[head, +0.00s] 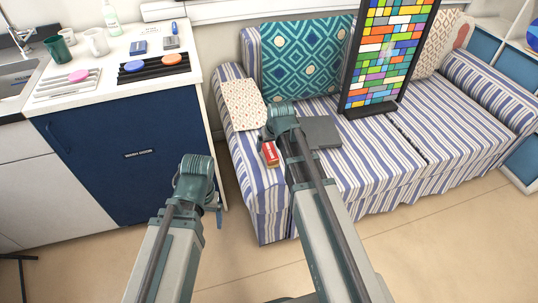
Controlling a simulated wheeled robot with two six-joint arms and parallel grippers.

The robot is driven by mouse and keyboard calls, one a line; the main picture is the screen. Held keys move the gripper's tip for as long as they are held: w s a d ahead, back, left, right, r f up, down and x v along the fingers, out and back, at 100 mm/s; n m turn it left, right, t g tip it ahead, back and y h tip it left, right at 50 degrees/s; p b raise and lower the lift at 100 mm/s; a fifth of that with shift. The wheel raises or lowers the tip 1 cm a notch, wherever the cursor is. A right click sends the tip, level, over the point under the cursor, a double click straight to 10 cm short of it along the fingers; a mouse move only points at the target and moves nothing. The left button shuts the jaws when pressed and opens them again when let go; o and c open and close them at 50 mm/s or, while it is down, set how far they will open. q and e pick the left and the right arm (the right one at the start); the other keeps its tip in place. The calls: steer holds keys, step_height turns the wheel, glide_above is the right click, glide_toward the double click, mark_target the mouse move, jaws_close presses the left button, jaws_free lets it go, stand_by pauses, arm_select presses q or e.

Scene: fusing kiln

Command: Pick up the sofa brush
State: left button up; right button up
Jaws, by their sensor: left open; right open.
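I cannot clearly make out a brush on the striped sofa (370,170). A small red block-like item with a pale label (270,154) lies on the seat near the left armrest; whether it is the sofa brush I cannot tell. My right gripper (264,136) is open just above and behind this red item, apart from it as far as I can see, and partly hidden by its own wrist. My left gripper (217,208) is open and low in front of the blue cabinet, left of the sofa, with nothing visible in it.
A grey flat square (321,132) lies on the seat right of my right wrist. A colourful glass panel (385,50) stands on the sofa. A patterned cloth (243,103) covers the left armrest. A counter (110,95) holding several items stands left. Open floor lies in front.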

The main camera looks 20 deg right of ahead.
mark_target(269, 149)
steer(key=b+x, duration=0.3)
steer(key=x, duration=0.1)
steer(key=shift+w+f+b, duration=0.15)
steer(key=shift+f+b, duration=0.2)
steer(key=shift+b, duration=0.05)
steer(key=shift+f, duration=0.15)
stand_by(0.5)
jaws_close()
stand_by(0.4)
